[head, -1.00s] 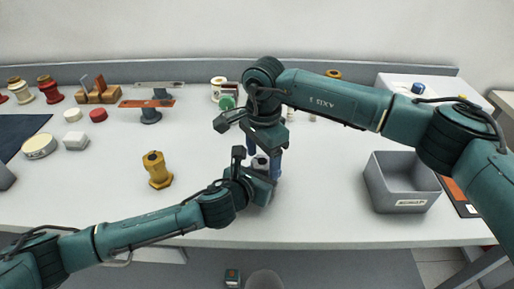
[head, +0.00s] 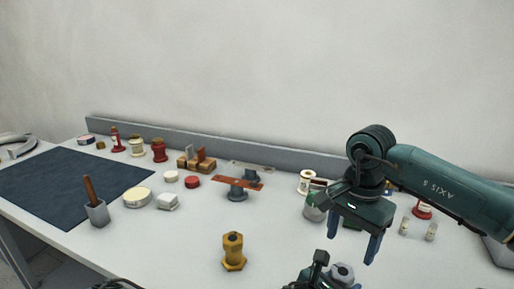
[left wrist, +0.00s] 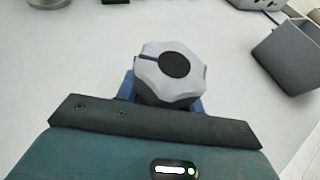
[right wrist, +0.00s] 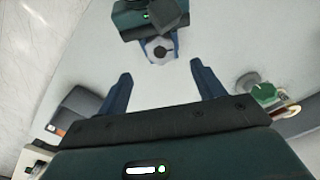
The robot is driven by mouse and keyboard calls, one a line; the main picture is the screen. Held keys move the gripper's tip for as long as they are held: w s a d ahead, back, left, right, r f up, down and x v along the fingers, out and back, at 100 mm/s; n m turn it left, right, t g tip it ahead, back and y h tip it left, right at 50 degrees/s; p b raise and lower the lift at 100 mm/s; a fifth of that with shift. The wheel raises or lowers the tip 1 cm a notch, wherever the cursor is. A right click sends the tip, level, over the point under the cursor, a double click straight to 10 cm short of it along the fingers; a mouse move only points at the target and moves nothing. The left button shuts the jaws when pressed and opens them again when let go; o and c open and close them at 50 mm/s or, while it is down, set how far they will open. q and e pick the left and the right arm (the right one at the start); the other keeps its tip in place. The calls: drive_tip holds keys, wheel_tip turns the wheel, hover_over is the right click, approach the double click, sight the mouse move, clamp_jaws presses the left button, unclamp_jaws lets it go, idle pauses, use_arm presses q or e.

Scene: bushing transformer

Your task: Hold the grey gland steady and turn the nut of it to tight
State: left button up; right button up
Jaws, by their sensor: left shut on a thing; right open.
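The grey gland (head: 343,272) stands upright near the bottom edge of the head view, its lower part cut off or hidden. In the left wrist view its grey faceted nut (left wrist: 155,78) has a dark round centre and a dark mark at its left. My left gripper (left wrist: 165,95) is shut around the gland below the nut, with blue fingers on both sides. My right gripper (head: 353,248) is open, pointing down above the gland and apart from it. In the right wrist view the gland (right wrist: 153,50) lies beyond the empty gap between the open fingers (right wrist: 163,88).
A yellow gland-like fitting (head: 233,255) stands to the left. Behind are an orange bar on a grey stand (head: 237,183), a red puck (head: 192,182) and spools. A dark mat (head: 70,185) lies at far left. A grey bin (left wrist: 290,55) stands to the right in the left wrist view.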

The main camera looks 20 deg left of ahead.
drive_tip(key=s+a+r+m+g+y, duration=0.2)
drive_tip(key=a+r+y, duration=1.2)
drive_tip(key=a+r, duration=0.4)
drive_tip(key=shift+s+m+y, duration=0.25)
drive_tip(key=shift+m+y, duration=0.05)
drive_tip(key=shift+a, duration=0.1)
drive_tip(key=n+t+h, duration=0.2)
drive_tip(key=n+h, duration=0.2)
drive_tip(key=h, duration=1.1)
approach(342, 272)
drive_tip(key=f, duration=0.8)
drive_tip(key=shift+d+f, duration=0.2)
drive_tip(key=shift+f, duration=0.15)
